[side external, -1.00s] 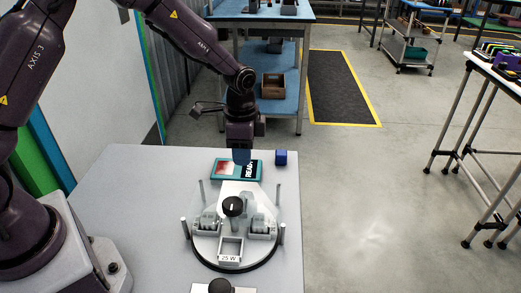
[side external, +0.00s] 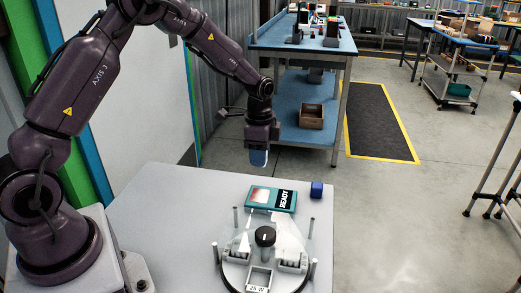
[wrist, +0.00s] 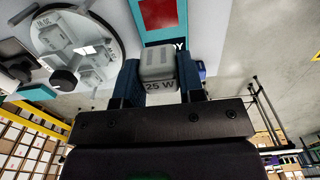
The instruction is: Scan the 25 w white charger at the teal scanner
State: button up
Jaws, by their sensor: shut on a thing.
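My gripper (side external: 258,158) hangs above the table, higher than the scanner and toward its back edge in the side view. In the wrist view its blue fingers (wrist: 159,84) are shut on a pale charger (wrist: 157,58) marked "25 W". The charger is mostly hidden by the fingers in the side view. The teal scanner (side external: 260,206) lies on the table below, apart from the charger. Its panel reads READY and has a red area. The scanner also shows at the top of the wrist view (wrist: 148,13), just beyond the charger.
A round clear carousel (side external: 233,267) with a black knob (side external: 265,236), upright posts and several pale blocks stands in front of the scanner. Its front "25 W" holder (side external: 259,279) looks empty. The table's left part is clear.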

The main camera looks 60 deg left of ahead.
jog(key=shift+f, duration=3.45)
jog(key=shift+r, duration=0.1)
jog(key=shift+r, duration=2.9)
